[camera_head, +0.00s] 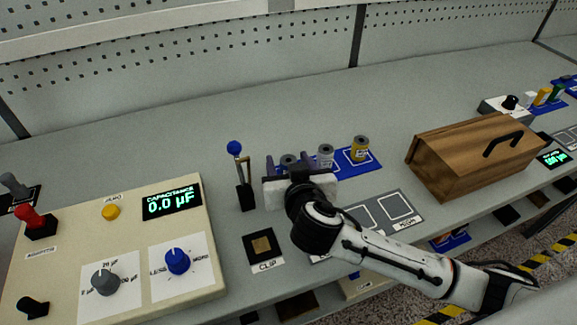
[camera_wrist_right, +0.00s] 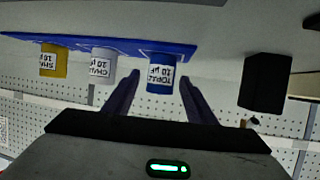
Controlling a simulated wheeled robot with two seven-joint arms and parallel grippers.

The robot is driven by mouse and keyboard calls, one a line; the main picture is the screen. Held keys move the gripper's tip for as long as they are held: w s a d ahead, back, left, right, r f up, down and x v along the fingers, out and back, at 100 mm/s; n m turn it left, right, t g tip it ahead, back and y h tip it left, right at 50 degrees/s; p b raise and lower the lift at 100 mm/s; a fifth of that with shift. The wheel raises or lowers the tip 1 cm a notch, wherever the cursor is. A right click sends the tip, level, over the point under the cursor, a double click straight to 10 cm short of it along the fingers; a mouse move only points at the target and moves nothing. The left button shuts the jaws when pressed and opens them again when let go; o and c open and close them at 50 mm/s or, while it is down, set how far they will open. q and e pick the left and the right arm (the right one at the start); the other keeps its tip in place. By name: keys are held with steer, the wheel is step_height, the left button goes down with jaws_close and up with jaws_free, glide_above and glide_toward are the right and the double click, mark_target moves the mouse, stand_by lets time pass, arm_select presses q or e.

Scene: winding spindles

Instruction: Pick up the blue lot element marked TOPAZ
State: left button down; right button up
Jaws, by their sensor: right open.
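The blue element marked TOPAZ (camera_wrist_right: 161,73) stands on the blue tray (camera_wrist_right: 215,50) in the right wrist view, which is upside down. Its label reads TOPAZ 10 µF. In the head view only its grey top (camera_head: 288,159) shows above my gripper. My right gripper (camera_wrist_right: 159,84) is open and empty, its two dark fingers on either side of the blue element in the picture. I cannot tell whether the fingertips reach past it. In the head view my right gripper (camera_head: 288,165) hides most of the element. My left gripper is not in view.
A white element (camera_head: 325,157) and a yellow element (camera_head: 360,149) stand right of it on the tray. A lever with a blue knob (camera_head: 235,148) is close on the left. A wooden box (camera_head: 460,160) stands to the right. The capacitance panel (camera_head: 110,250) is front left.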

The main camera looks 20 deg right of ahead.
steer(key=c, duration=1.1)
steer(key=shift+c, duration=0.2)
steer(key=shift+r, duration=0.15)
